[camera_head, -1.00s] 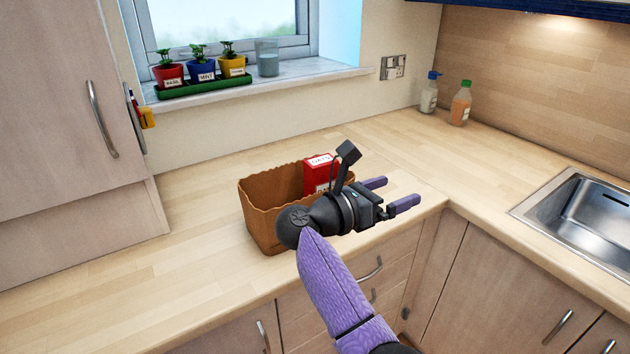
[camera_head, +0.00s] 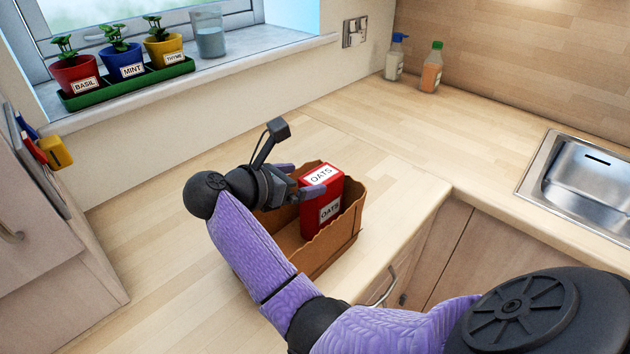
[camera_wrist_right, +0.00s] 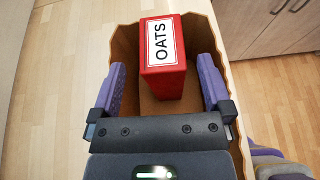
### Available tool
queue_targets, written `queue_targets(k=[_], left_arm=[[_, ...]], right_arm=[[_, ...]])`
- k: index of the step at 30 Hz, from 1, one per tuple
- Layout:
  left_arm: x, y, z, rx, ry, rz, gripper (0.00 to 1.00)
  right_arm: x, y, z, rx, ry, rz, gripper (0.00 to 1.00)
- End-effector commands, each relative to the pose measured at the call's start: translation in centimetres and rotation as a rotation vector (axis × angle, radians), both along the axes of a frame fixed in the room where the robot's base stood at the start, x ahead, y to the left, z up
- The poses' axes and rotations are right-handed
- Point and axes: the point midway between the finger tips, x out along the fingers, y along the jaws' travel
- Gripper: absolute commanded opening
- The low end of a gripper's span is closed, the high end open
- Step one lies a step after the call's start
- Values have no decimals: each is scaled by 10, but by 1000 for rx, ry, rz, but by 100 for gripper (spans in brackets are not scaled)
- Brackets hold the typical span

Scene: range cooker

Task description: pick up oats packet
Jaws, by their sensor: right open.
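The red oats packet (camera_head: 325,199) stands upright in the right part of a brown wavy-rimmed basket (camera_head: 338,246) on the worktop. White labels read OATS on its top and side. My right gripper (camera_head: 303,181) is open and empty at the left side of the packet, around the basket's rim height. In the right wrist view, the oats packet (camera_wrist_right: 163,56) is ahead between the two purple fingers of the gripper (camera_wrist_right: 160,88), apart from both. The basket (camera_wrist_right: 121,42) surrounds them. My left gripper is out of view.
A sill above holds a green tray (camera_head: 130,87) of potted herbs and a glass (camera_head: 208,35). Two bottles (camera_head: 431,68) stand in the far corner. A sink (camera_head: 580,180) is at right. The worktop left of the basket is clear.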

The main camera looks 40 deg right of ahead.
Motion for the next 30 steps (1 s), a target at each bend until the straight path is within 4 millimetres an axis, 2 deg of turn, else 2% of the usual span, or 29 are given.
queue_targets(k=[6,9,17,30], left_arm=[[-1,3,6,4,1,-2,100],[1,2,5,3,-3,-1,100],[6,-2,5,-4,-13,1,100],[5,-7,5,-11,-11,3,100]], right_arm=[[-1,-41,-8,-6,1,-2,100],[0,-53,-16,-3,2,-1,100],[0,-57,-19,0,0,0,98],[0,-57,-18,0,0,0,5]])
